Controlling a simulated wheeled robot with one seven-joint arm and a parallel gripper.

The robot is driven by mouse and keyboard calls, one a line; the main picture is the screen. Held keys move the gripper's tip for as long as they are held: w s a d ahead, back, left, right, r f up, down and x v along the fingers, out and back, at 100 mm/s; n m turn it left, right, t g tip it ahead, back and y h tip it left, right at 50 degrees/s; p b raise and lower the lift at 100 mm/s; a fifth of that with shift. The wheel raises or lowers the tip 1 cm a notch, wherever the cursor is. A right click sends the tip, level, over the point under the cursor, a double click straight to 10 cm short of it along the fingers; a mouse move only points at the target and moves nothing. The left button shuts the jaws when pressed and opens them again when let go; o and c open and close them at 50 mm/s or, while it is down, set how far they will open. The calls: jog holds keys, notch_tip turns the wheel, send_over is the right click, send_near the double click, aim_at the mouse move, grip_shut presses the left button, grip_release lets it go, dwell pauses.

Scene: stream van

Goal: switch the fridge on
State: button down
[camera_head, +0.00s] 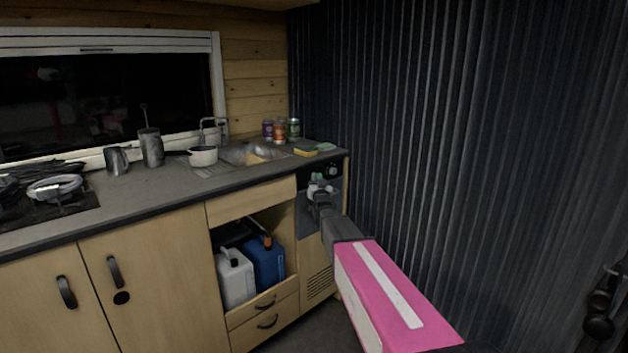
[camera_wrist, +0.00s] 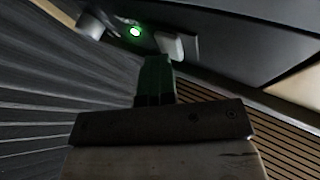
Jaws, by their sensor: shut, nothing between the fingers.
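A dark control panel (camera_head: 306,207) is set into the right end of the counter unit, under the worktop. I take it to be the fridge's front. A round knob (camera_head: 333,171) shows at its upper right. My gripper (camera_head: 319,186) is at the panel, shut and empty, and hides part of it. In the wrist view my fingers (camera_wrist: 155,72) are close to the panel, tinted green. Beyond them a green light (camera_wrist: 135,31) is lit, with a grey knob (camera_wrist: 90,25) to its left and a pale block (camera_wrist: 177,46) to its right. I cannot tell whether the fingers touch anything.
The worktop (camera_head: 150,187) holds a pot (camera_head: 203,155), cans (camera_head: 279,131) and a sponge (camera_head: 305,151). A white jug (camera_head: 236,278) and a blue jug (camera_head: 265,262) stand in the open shelf. A dark ribbed wall (camera_head: 450,120) is close on the right.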

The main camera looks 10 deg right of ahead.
jog(key=shift+w+r, duration=0.1)
jog(key=shift+s+d+r, duration=0.1)
jog(key=shift+s+d, duration=0.25)
jog(key=shift+s, duration=0.1)
jog(key=shift+s, duration=0.1)
dwell(0.3)
jog(key=s+d, duration=0.3)
jog(key=s, duration=0.1)
jog(key=shift+r, duration=0.25)
